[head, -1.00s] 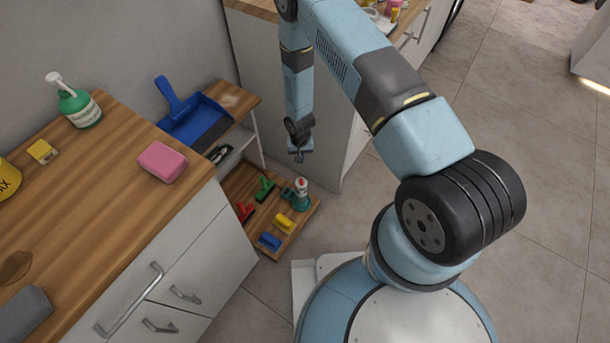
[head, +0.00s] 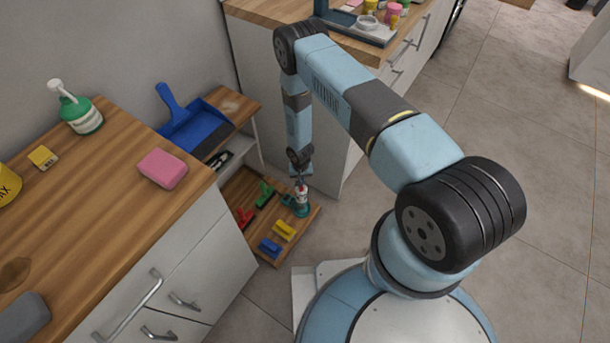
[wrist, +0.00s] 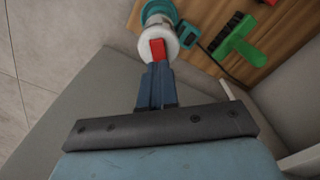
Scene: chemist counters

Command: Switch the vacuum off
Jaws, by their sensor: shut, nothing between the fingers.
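The vacuum (head: 302,206) is a small teal and white device standing upright at the right end of the low wooden shelf. In the wrist view its white top and teal parts (wrist: 158,12) show at the upper middle. A red piece (wrist: 158,49) that looks like its switch sits on the white top. My gripper (wrist: 157,66) is shut and empty, its blue fingertips right at the near edge of the red piece. I cannot tell whether they touch it. In the head view my gripper (head: 301,180) is just over the vacuum's top and partly hides it.
The low shelf (head: 238,190) also holds green, red, yellow and blue clip-like tools beside the vacuum. A blue dustpan (head: 195,125) lies on the ledge above. A wooden counter (head: 105,195) stands at left, and a cabinet (head: 335,130) stands close behind my forearm.

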